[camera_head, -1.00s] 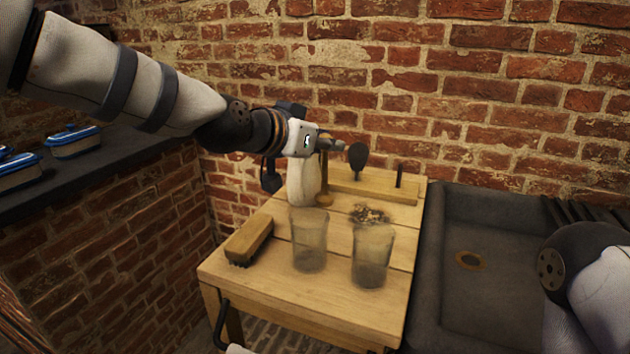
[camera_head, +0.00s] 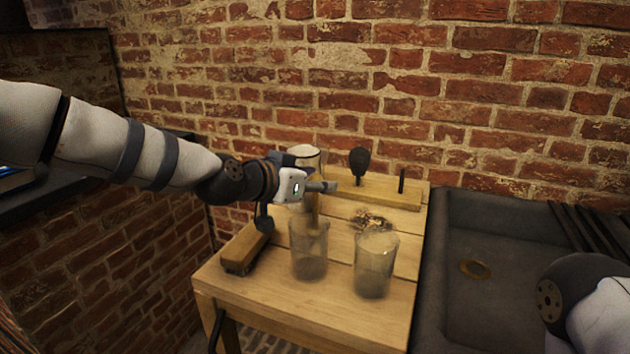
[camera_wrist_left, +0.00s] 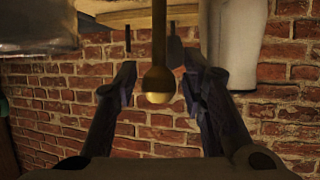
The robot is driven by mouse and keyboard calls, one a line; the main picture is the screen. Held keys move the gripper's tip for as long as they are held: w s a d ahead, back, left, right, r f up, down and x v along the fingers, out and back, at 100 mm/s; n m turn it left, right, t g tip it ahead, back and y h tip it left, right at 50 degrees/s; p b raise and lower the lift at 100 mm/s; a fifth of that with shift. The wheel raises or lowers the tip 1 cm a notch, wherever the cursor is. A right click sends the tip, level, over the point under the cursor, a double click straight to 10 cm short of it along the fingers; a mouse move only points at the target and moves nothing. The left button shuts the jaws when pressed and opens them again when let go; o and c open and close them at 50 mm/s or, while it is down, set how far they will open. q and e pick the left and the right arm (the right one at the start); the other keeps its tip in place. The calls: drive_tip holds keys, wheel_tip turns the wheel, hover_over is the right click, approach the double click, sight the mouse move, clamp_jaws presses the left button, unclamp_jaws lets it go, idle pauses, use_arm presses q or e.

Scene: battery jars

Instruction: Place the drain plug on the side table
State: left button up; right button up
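The drain plug, a slim brown-gold rod with a round knob (camera_wrist_left: 157,80), shows between my left fingers in the left wrist view. In the head view the rod (camera_head: 313,203) is upright below my left gripper (camera_head: 330,187). Its lower end is behind the left glass jar, so contact with the tabletop cannot be told. My left gripper also shows in the wrist view (camera_wrist_left: 159,72); its fingers are apart, with gaps on both sides of the knob. The side table (camera_head: 270,295) is pale wood. My right gripper is out of frame.
Two glass jars (camera_head: 309,260) (camera_head: 375,275) stand near the table's front. A brush (camera_head: 243,250) lies at the left, a white bottle (camera_head: 305,156) and a wooden rack (camera_head: 390,192) stand behind. A dark sink (camera_head: 450,310) with a brass-ringed drain (camera_head: 475,269) adjoins the right side.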

use_arm(q)
drive_tip(key=shift+r, duration=0.35)
drive_tip(key=p+v, duration=0.1)
drive_tip(key=v, duration=1.1)
drive_tip(key=shift+p, duration=0.4)
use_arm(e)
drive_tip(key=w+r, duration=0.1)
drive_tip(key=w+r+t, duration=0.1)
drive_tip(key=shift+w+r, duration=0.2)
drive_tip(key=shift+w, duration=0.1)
use_arm(q)
drive_tip(key=shift+f, duration=0.15)
